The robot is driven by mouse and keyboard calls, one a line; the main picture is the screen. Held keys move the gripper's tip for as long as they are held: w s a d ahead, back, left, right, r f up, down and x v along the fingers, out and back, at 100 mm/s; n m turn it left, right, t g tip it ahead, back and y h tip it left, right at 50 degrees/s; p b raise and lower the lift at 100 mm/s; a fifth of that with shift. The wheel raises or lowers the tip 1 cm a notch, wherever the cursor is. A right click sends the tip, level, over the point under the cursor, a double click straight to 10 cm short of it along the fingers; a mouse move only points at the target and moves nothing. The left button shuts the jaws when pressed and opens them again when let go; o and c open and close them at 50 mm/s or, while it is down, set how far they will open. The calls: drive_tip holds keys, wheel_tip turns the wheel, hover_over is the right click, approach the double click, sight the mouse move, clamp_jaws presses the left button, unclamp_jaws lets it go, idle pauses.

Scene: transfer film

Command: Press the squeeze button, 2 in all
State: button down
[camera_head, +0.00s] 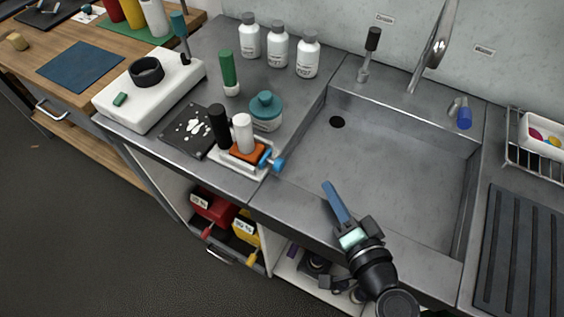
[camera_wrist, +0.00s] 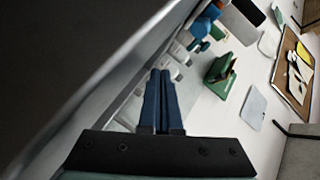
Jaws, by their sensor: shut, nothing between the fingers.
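A white box-shaped device (camera_head: 160,93) stands at the left end of the steel counter, with a black ring and a small green button (camera_head: 120,99) on its top. An orange block (camera_head: 247,152) sits in a white tray beside a blue knob (camera_head: 272,161). I cannot tell for sure which part is the squeeze button. My gripper (camera_head: 328,184) has its blue fingers together and empty, above the sink's front edge, right of the tray and apart from it. The closed fingers also show in the wrist view (camera_wrist: 160,74).
Black and white cylinders stand by the tray, next to a teal-lidded jar (camera_head: 266,111) and a green-topped tube (camera_head: 229,72). White bottles (camera_head: 278,45) stand at the back. The sink (camera_head: 385,150) is empty, with a tap (camera_head: 433,45) behind. A drawer (camera_head: 222,238) below stands open.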

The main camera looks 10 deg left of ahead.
sight(298, 187)
drive_tip(key=a, duration=0.2)
drive_tip(key=w+a, duration=0.1)
drive_tip(key=a, duration=0.1)
drive_tip(key=w+a+p, duration=0.1)
drive_tip(key=a, duration=0.2)
drive_tip(key=shift+w, duration=0.1)
drive_tip(key=shift+a, duration=0.1)
idle(1.9)
drive_tip(key=shift+w+a, duration=0.1)
drive_tip(key=shift+a, duration=0.2)
drive_tip(key=shift+w+a, duration=0.25)
drive_tip(key=shift+a, duration=0.55)
idle(1.4)
drive_tip(key=shift+s+d, duration=0.2)
drive_tip(key=shift+d, duration=0.4)
drive_tip(key=shift+s+d, duration=0.2)
drive_tip(key=shift+d, duration=0.4)
drive_tip(key=shift+s+d+b, duration=0.25)
drive_tip(key=shift+d+b, duration=0.05)
drive_tip(key=shift+d, duration=0.5)
drive_tip(key=shift+s+d+b, duration=0.25)
drive_tip(key=shift+d+b, duration=0.1)
drive_tip(key=shift+d, duration=0.45)
drive_tip(key=shift+s+d+b, duration=0.25)
drive_tip(key=shift+d+b, duration=0.05)
drive_tip(key=shift+d, duration=0.5)
